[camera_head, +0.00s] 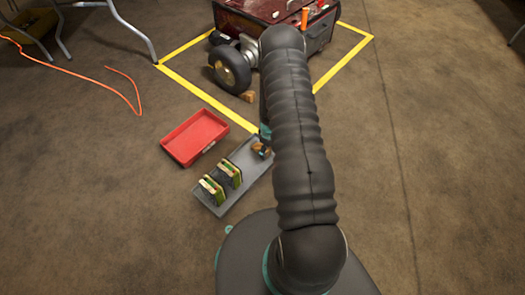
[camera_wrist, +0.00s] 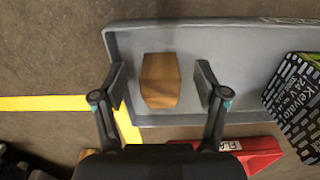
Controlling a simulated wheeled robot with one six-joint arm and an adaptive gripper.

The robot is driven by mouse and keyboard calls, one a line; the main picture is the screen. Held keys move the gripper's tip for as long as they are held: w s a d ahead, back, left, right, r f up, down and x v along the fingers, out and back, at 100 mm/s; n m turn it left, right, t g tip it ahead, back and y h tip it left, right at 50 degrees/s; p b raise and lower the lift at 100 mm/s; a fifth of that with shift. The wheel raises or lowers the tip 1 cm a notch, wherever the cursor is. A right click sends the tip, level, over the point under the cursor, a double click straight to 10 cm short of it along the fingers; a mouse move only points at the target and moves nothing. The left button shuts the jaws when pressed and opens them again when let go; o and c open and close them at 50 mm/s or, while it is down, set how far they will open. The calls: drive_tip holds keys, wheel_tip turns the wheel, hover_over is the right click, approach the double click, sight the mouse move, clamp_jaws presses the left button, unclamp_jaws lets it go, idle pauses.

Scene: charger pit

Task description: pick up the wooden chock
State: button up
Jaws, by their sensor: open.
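A wooden chock (camera_wrist: 160,82) lies in the end of the grey tray (camera_wrist: 235,42). In the wrist view it sits between the two fingers of my gripper (camera_wrist: 162,83), which is open, with a gap on each side. In the head view my arm and gripper hide part of that chock (camera_head: 262,150). Whether the fingers are level with the chock in the tray I cannot tell.
Several battery packs (camera_head: 228,172) stand in the grey tray; one printed pack (camera_wrist: 298,100) is right of my gripper. A red tray (camera_head: 194,136) lies beside it. Yellow tape (camera_head: 205,96) borders the machine. An orange cord (camera_head: 85,75) lies left.

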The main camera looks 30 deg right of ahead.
drive_tip(key=shift+f, duration=0.9)
drive_tip(key=c, duration=1.3)
